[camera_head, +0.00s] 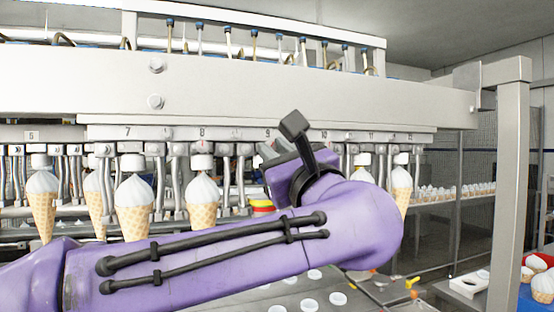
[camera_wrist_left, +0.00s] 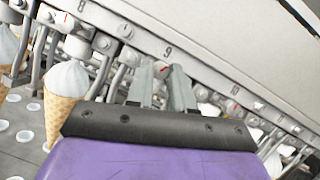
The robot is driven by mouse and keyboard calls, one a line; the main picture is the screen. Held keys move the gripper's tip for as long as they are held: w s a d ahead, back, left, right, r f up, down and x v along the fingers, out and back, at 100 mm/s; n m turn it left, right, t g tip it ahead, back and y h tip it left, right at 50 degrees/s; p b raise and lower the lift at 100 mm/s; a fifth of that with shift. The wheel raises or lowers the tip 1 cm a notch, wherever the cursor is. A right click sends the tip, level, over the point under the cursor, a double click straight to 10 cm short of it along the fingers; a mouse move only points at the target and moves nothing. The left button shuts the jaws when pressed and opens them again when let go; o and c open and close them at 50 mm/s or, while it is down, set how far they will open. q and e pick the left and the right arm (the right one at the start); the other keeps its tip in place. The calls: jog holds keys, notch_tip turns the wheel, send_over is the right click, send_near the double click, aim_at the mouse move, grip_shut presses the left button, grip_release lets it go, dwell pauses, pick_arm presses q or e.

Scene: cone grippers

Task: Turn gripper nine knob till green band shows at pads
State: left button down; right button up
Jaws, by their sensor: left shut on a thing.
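My left gripper (camera_head: 268,152) reaches up to the rail under the number 9, mostly hidden behind my purple wrist in the head view. In the left wrist view its two grey fingers (camera_wrist_left: 163,88) are shut on the gripper nine knob (camera_wrist_left: 161,70), a small pale piece with a red mark just below the 9 label. Below it, in the head view, a banded part (camera_head: 262,206) shows yellow and red beside my arm; I cannot make out a green band. My right gripper is not in view.
A grey post (camera_head: 508,180) stands at the right. A tray plate with white round spots (camera_head: 310,304) lies below.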

pick_arm(q)
jog(key=c, duration=1)
grip_release()
jog(key=shift+w+f, duration=0.1)
jog(key=shift+w, duration=0.1)
jog(key=b+v, duration=0.4)
jog(key=v, duration=0.6)
jog(key=shift+s+d, duration=0.15)
jog(key=shift+s, duration=0.1)
